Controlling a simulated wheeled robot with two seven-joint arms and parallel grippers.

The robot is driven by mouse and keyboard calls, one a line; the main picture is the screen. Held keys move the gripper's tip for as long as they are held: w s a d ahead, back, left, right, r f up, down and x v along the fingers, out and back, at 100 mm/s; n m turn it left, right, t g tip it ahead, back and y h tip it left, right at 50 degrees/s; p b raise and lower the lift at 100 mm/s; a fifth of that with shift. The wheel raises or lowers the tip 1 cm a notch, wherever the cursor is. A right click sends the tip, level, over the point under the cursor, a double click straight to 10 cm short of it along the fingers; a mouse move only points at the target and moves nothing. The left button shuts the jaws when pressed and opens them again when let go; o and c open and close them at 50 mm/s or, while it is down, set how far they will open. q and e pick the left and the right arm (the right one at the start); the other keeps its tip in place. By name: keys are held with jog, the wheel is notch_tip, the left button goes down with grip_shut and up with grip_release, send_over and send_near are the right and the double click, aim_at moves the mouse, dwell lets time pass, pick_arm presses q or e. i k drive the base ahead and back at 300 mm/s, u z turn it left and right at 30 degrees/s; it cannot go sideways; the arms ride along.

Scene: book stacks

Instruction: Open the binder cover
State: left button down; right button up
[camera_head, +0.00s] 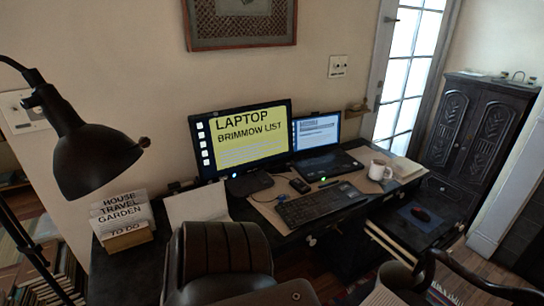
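I cannot pick out a binder for certain. A pale, flat, blank item (197,206) lies at the left part of the dark desk (290,232), behind the black chair. It could be a binder or paper, and the chair back hides its lower edge. Left of it stands a holder with white tabbed cards (122,215) reading house, travel, garden and to do. Neither of my grippers shows in the head view.
A black leather chair (222,255) blocks the desk's front left. A monitor (243,140), laptop (325,160), keyboard (320,203) and white mug (380,170) crowd the desk. A black lamp (97,160) hangs at left. A dark cabinet (470,130) stands at right.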

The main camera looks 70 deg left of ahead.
aim_at(209, 203)
jog(key=z, duration=0.8)
jog(key=k, duration=1.6)
jog(key=u, duration=1.35)
